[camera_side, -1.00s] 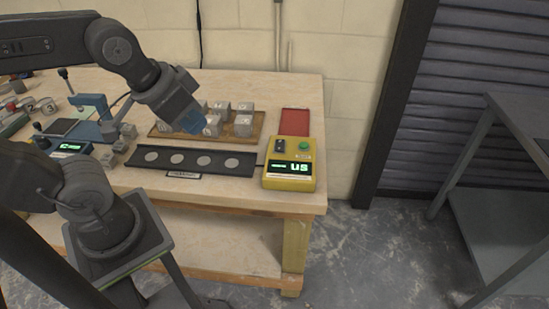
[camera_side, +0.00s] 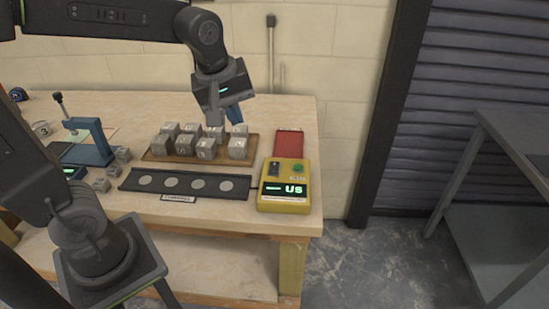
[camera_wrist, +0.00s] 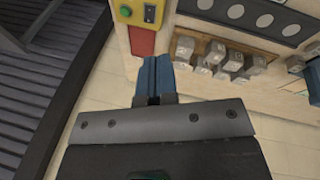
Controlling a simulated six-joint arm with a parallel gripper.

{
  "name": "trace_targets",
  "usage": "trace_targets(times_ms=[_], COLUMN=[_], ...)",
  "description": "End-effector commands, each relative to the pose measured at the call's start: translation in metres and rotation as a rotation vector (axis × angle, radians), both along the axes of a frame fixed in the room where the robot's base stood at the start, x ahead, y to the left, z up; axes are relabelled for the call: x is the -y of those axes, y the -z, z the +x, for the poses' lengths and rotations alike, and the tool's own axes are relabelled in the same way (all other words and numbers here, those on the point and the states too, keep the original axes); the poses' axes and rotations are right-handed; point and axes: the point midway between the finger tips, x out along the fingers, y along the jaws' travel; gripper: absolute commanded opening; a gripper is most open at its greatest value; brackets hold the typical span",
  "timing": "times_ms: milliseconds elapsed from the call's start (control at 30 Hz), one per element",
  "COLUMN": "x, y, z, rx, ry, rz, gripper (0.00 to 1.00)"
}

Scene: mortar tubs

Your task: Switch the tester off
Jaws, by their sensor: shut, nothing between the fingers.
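The yellow tester (camera_side: 284,203) stands at the right front corner of the bench in the side view. Its display (camera_side: 286,189) is lit green and reads "US". On its top are a dark rocker switch (camera_side: 274,168) and a green button (camera_side: 298,169). My gripper (camera_side: 235,114) is above the back of the bench, left of and behind the tester, with blue fingers together and empty. In the wrist view the blue fingers (camera_wrist: 154,75) point toward the red pad, with the tester (camera_wrist: 131,13) beyond, cut off by the top edge; its switch (camera_wrist: 150,13) and button (camera_wrist: 126,11) show.
A red pad (camera_side: 288,143) lies behind the tester. A wooden tray (camera_side: 158,157) of several grey cubes (camera_side: 206,149) stands left of it. A black strip with round discs (camera_side: 211,194) lies in front. A blue press (camera_side: 91,148) is at left. Bare floor lies right of the bench.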

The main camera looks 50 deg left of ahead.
Motion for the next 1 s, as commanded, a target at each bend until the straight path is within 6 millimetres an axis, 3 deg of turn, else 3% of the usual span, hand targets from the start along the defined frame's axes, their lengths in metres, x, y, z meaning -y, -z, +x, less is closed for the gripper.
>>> trace_targets(times_ms=[300, 500, 700, 1000], x=[-0.018, -0.029, -0.035, -0.036], y=[0.029, 0.054, 0.068, 0.071], z=[0.074, 0.108, 0.125, 0.128], rx=[-0.077, -0.098, -0.103, -0.103], ry=[-0.652, -1.001, -1.193, -1.235], rz=[-0.138, -0.185, -0.204, -0.209], gripper=[0.00, 0.00, 0.00, 0.00])
